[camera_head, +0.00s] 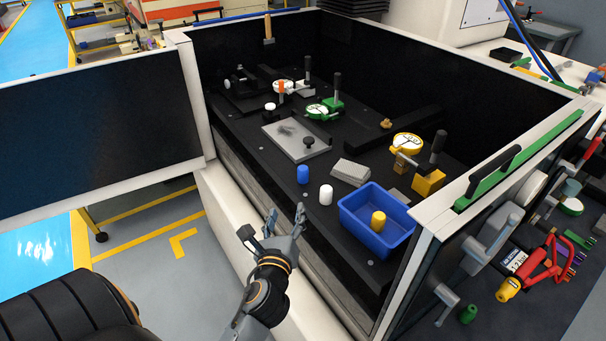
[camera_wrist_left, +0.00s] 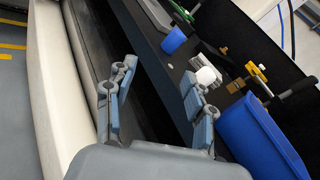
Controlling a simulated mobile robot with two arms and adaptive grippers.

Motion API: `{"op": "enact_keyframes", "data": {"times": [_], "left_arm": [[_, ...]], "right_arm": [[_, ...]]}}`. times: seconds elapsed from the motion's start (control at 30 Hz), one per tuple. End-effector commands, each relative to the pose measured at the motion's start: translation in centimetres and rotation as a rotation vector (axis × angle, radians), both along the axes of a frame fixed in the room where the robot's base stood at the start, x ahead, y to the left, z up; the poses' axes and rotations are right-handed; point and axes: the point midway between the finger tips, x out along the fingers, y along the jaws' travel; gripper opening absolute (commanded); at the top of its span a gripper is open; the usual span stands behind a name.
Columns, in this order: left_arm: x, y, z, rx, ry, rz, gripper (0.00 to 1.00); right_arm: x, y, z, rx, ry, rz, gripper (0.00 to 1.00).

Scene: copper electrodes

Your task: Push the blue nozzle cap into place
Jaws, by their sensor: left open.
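The blue nozzle cap (camera_head: 303,174) stands upright on the black work surface inside the enclosure, near its front edge. It also shows in the left wrist view (camera_wrist_left: 174,40), beyond my fingers. A white cap (camera_head: 326,194) stands just to its right and front. A yellow cap (camera_head: 378,220) sits in the blue bin (camera_head: 362,236). My left gripper (camera_head: 272,226) is open and empty, in front of the enclosure's front edge and apart from the caps. In the left wrist view my two fingers (camera_wrist_left: 155,92) are spread apart with nothing between them. My right gripper is out of view.
A grey plate with a black knob (camera_head: 290,143) and a grey ribbed block (camera_head: 350,172) lie behind the caps. Toggle clamps and dial gauges (camera_head: 318,111) stand farther back. The enclosure's open door (camera_head: 95,135) is at left. Bare black surface lies around the blue cap.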

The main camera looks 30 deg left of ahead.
Motion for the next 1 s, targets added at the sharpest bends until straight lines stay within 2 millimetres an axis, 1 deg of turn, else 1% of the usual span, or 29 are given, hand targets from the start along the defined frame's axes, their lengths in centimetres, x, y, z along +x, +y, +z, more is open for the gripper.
{"op": "enact_keyframes", "data": {"times": [0.03,0.1,0.23,0.37,0.5,0.63,0.73,0.93,1.0], "left_arm": [[0.5,-0.1,0.5,0.107,0.015,-0.023,0.54],[1.0,-0.5,1.1,0.236,0.035,-0.051,0.54],[1.7,-0.8,1.7,0.365,0.055,-0.074,0.54],[3.2,-0.2,2.0,0.389,0.057,-0.079,0.54],[5.8,0.9,2.0,0.384,0.057,-0.078,0.54],[7.9,1.9,1.9,0.383,0.058,-0.077,0.54],[9.0,2.3,1.9,0.382,0.058,-0.078,0.54],[10.2,3.0,1.9,0.379,0.058,-0.077,0.54],[11.1,3.4,2.2,0.379,0.057,-0.077,0.54]], "right_arm": [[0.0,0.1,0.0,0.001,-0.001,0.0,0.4],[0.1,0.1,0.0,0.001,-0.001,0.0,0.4],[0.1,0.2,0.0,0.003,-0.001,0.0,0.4],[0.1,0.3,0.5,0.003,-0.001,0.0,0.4],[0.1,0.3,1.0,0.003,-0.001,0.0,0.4],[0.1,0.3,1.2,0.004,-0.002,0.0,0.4],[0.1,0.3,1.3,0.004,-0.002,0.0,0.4],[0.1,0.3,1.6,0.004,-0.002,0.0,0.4],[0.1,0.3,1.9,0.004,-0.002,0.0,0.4]]}}
